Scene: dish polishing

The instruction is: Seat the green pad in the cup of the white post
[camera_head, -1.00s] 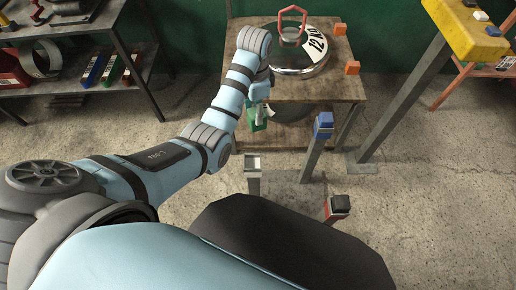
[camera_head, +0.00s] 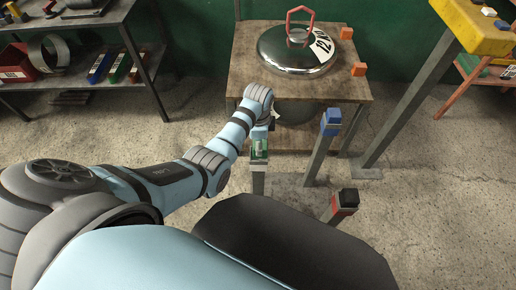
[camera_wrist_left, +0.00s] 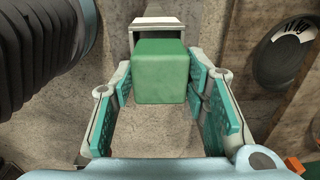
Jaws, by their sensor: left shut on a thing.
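The green pad (camera_wrist_left: 160,72) is a block held between the fingers of my left gripper (camera_wrist_left: 160,88), which is shut on it. In the head view the pad (camera_head: 260,153) and the gripper (camera_head: 260,143) are over the top of the white post (camera_head: 258,182). In the wrist view the pad overlaps the near part of the white post's top (camera_wrist_left: 158,21), whose pale edge shows beyond it. The inside of the cup is mostly hidden, and I cannot tell whether the pad touches it. My right gripper is not in view.
Behind is a wooden table (camera_head: 245,68) with a big shiny lid (camera_head: 290,60) and orange blocks (camera_head: 359,69).

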